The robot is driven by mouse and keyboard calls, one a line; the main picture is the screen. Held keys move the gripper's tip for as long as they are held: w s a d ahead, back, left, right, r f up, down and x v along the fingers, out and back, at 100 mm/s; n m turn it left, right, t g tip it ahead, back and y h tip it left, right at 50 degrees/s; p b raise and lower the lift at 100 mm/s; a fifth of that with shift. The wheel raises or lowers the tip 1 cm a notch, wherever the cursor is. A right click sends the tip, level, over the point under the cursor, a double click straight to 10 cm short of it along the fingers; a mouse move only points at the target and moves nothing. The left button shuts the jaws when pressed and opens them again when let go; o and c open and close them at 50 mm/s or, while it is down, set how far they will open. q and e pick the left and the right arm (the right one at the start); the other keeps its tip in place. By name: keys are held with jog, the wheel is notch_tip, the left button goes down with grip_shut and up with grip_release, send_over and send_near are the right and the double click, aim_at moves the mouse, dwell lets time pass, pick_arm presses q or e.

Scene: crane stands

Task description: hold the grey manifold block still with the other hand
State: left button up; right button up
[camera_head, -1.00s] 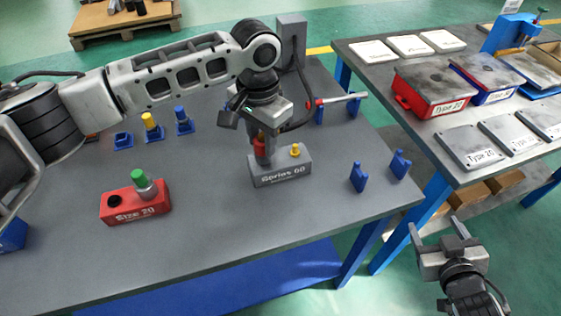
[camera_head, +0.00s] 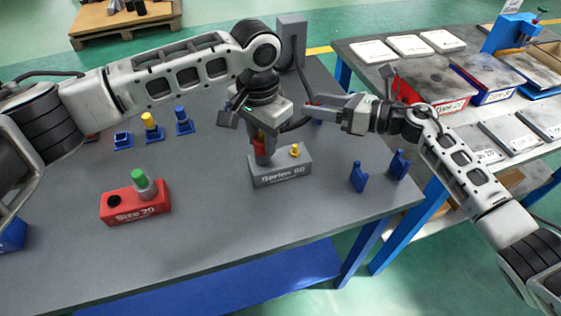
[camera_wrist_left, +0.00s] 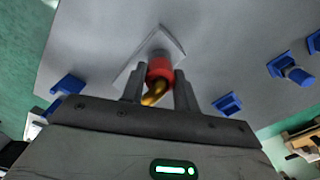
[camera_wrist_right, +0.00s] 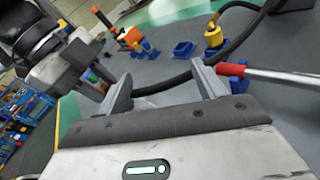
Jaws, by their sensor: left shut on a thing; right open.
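The grey manifold block (camera_head: 282,177), its label reading like "Series 60", stands on the grey table with a small yellow fitting (camera_head: 295,151) on top. My left gripper (camera_head: 262,152) points down over the block's left part, shut on a red fitting (camera_head: 258,140). The left wrist view shows the red fitting (camera_wrist_left: 160,69) between the fingers, with a brass-coloured bent part beside it. My right gripper (camera_head: 325,110) is open, above the table to the right of and behind the block, apart from it. The block does not show clearly in the right wrist view.
A red-handled tool (camera_wrist_right: 268,75) and a black hose (camera_wrist_right: 170,86) are close to my right gripper. Blue stands (camera_head: 358,177) are right of the block. A red block (camera_head: 128,207) with a green-topped part is at left. The table front is clear.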

aim_at(307, 154)
jog(key=f+n+g, duration=0.1)
jog(key=n, duration=0.1)
jog(key=f+n+g+h, duration=0.1)
jog(key=n+g, duration=0.1)
jog(key=f+n+g, duration=0.1)
jog(key=n+g, duration=0.1)
jog(key=shift+s+a+f, duration=0.15)
jog(key=shift+a+f, duration=0.15)
jog(key=shift+a, duration=0.1)
jog(key=d+n+g+h, duration=0.1)
jog(key=n, duration=0.1)
jog(key=s+d+n+g+h, duration=0.1)
jog(key=d+n+g, duration=0.1)
jog(key=s+d+f+n+g+h, duration=0.1)
jog(key=n+g, duration=0.1)
jog(key=shift+s+d, duration=0.15)
jog(key=shift+d, duration=0.15)
jog(key=shift+s+f, duration=0.15)
jog(key=shift+x, duration=4.3)
jog(key=shift+s, duration=0.1)
jog(key=c, duration=1)
